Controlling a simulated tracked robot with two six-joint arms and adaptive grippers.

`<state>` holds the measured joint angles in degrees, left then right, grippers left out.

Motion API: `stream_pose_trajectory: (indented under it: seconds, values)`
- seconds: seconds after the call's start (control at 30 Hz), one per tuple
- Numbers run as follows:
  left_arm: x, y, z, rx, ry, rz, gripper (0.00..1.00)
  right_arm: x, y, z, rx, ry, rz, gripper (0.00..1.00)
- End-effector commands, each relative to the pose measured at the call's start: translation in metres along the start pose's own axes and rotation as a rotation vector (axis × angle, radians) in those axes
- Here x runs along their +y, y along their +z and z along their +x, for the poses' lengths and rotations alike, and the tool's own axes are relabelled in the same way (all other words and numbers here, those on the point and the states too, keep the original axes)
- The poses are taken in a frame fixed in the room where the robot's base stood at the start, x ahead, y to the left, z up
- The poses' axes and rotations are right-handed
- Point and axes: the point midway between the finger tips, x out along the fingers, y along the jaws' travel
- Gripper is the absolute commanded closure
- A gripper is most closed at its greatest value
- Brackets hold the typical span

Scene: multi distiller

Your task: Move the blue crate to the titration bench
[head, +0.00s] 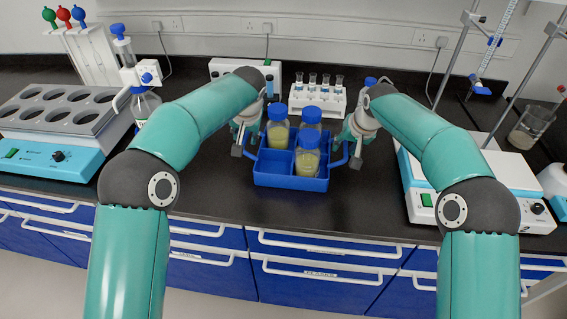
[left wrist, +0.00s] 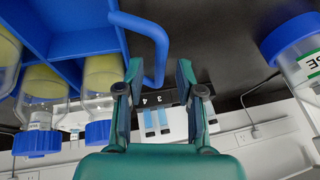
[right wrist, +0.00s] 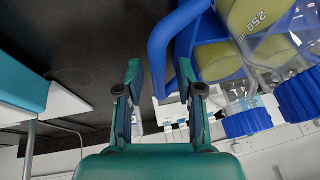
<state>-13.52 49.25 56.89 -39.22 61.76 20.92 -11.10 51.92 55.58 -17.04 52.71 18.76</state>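The blue crate (head: 290,181) stands on the black bench near its front edge, with a loop handle on each side. It holds three blue-capped bottles of yellowish liquid (head: 307,162); its front-left compartment looks empty. My left gripper (head: 245,148) is at the left handle; in the left wrist view the handle (left wrist: 160,50) lies between its open fingers (left wrist: 158,85). My right gripper (head: 351,150) is at the right handle; in the right wrist view that handle (right wrist: 157,55) lies between its open fingers (right wrist: 160,80). Neither gripper is closed on a handle.
A white rack of tubes (head: 318,95) stands behind the crate. A heating block (head: 50,125) and a dispenser bottle (head: 145,105) are on the left. On the right are a white stirrer plate (head: 490,172), a clamped burette (head: 494,40) and a beaker (head: 530,128). Drawers (head: 320,265) lie below the edge.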

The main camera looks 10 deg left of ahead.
Motion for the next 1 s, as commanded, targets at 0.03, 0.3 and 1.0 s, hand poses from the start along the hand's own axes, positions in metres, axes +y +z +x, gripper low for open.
stream_pose_trajectory:
  seconds: [0.03, 0.3, 1.0]
  values:
    - [0.0, -0.001, -0.011, 0.003, 0.001, 0.0, 0.63, 0.0, 0.0, 0.0, 0.0, 0.0, 0.0, 0.63]
    - [0.001, -0.001, -0.064, 0.002, 0.001, -0.001, 0.63, 0.0, 0.0, 0.0, 0.0, 0.0, 0.001, 0.63]
    - [0.001, 0.0, -0.086, -0.001, 0.0, 0.0, 0.63, 0.001, -0.001, -0.076, 0.003, -0.001, 0.001, 0.63]
